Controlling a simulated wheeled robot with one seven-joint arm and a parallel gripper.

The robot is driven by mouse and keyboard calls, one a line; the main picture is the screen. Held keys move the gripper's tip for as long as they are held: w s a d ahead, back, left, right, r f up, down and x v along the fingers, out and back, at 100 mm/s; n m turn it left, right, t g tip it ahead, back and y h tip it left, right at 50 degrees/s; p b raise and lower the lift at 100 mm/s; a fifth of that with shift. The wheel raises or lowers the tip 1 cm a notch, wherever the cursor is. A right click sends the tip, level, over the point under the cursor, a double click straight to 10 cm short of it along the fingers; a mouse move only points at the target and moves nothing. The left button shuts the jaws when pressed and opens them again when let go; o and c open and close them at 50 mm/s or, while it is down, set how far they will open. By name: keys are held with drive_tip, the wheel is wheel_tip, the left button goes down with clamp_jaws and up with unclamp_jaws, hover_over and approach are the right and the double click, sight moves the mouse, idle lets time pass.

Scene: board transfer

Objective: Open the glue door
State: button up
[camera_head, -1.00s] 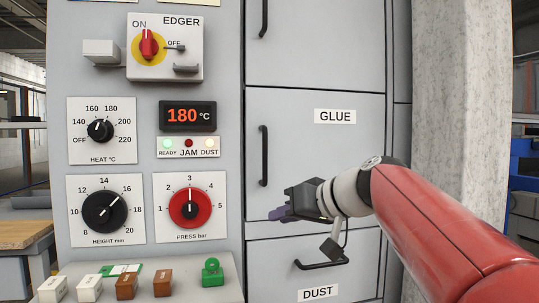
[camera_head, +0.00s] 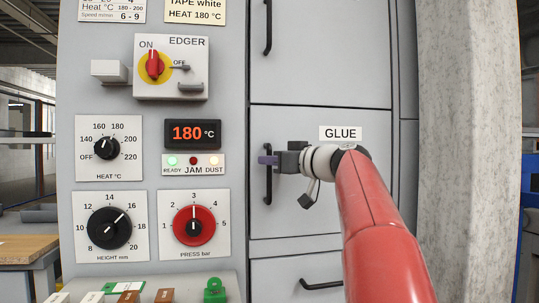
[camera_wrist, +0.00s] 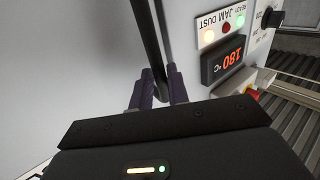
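The glue door (camera_head: 320,205) is a grey cabinet panel with a GLUE label (camera_head: 340,133). It looks closed, flush with the panels around it. Its black vertical bar handle (camera_head: 268,190) is at its left side. My gripper (camera_head: 267,160) is at the upper half of this handle, its purple fingertips overlapping the bar. In the wrist view the handle (camera_wrist: 148,40) runs down between the two purple fingers of my gripper (camera_wrist: 160,85), one on each side. I cannot tell whether the fingers press on the bar.
The control panel with the temperature display (camera_head: 193,134) and red press knob (camera_head: 194,226) is left of the door. A lower drawer handle (camera_head: 322,284) is below, and another handle (camera_head: 267,27) is above. A concrete pillar (camera_head: 465,150) stands close on the right.

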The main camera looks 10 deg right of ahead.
drive_tip(key=shift+w+a, duration=0.3)
drive_tip(key=shift+w, duration=0.05)
clamp_jaws()
